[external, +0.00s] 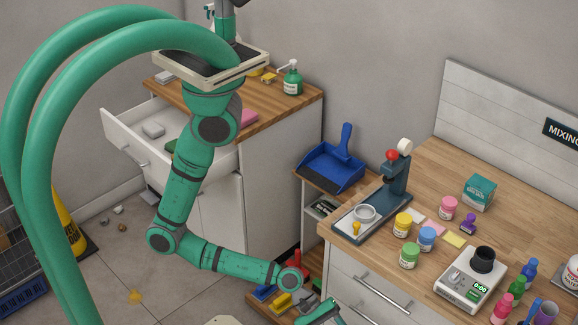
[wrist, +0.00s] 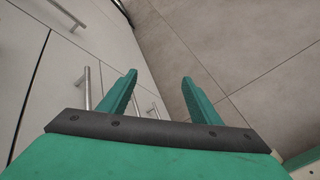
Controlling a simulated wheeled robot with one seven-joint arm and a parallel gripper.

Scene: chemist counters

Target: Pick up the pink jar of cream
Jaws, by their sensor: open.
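The pink jar of cream (external: 448,207) stands upright on the wooden counter at the right in the external view, in front of a teal box. It has a pink lid and a pale label. My gripper is low in front of the drawers, below the counter top and well to the left of the jar; its fingers are cut off or hidden in the external view. In the wrist view my gripper (wrist: 158,95) is open and empty, with cabinet fronts and floor beyond it. The jar does not show in the wrist view.
A press (external: 372,208) stands left; a scale (external: 468,280) and several bottles are in front. Drawer handles (external: 382,292) face my arm.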

